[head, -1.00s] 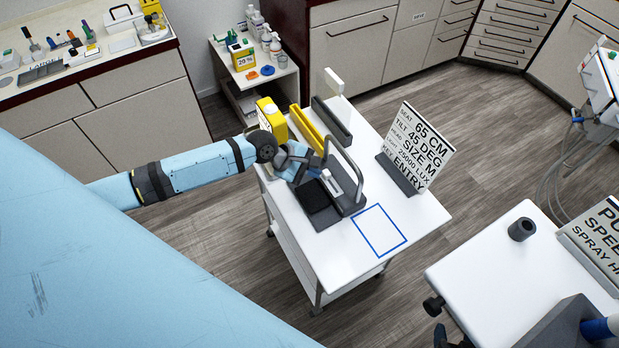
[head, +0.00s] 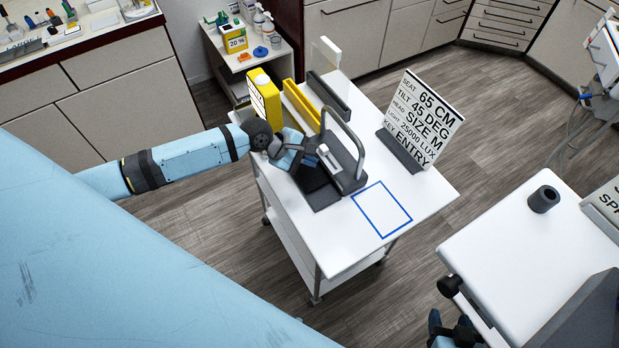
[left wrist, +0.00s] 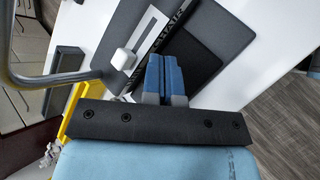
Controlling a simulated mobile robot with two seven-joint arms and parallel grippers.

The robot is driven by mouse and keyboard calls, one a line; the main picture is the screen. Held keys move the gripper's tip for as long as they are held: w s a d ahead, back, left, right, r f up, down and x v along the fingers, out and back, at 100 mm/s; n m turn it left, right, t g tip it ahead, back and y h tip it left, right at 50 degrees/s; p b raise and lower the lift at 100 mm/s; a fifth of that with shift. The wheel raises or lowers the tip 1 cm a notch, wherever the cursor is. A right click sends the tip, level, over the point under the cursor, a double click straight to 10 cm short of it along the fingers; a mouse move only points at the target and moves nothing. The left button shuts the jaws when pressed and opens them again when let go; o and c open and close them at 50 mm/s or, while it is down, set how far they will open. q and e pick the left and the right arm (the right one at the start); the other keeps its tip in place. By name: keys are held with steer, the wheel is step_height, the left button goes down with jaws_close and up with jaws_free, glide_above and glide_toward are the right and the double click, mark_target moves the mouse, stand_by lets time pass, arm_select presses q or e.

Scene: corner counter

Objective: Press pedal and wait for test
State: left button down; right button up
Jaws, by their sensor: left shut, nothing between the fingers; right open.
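The pedal unit on the white cart has a dark grey base, a black pad (head: 318,190), a pale slider lever and a curved grey handle (head: 347,140). I take the black pad (left wrist: 188,58) to be the pedal. My left gripper (head: 308,160) is shut and empty, low over the unit between pad and lever. In the left wrist view its blue fingers (left wrist: 165,78) are over the pad's near edge; I cannot tell whether they touch it. My right gripper (head: 446,330), open, is partly visible at the bottom edge.
The cart (head: 345,255) also bears a yellow canister (head: 264,97), yellow and grey racks, a sign (head: 424,118) and an empty blue-outlined square (head: 381,209). A white table (head: 510,250) with a dark cup (head: 543,199) stands at right. Floor between them is clear.

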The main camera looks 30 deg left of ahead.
mark_target(319, 174)
arm_select(q)
step_height(319, 174, down, 2)
steer(key=shift+f, duration=0.15)
stand_by(0.6)
stand_by(0.8)
steer(key=shift+f, duration=0.15)
stand_by(0.5)
steer(key=shift+f, duration=0.3)
steer(key=shift+f, duration=0.45)
stand_by(0.8)
steer(key=shift+r+p, duration=0.15)
steer(key=shift+p, duration=0.15)
steer(key=shift+r+p, duration=0.7)
steer(key=shift+p, duration=0.25)
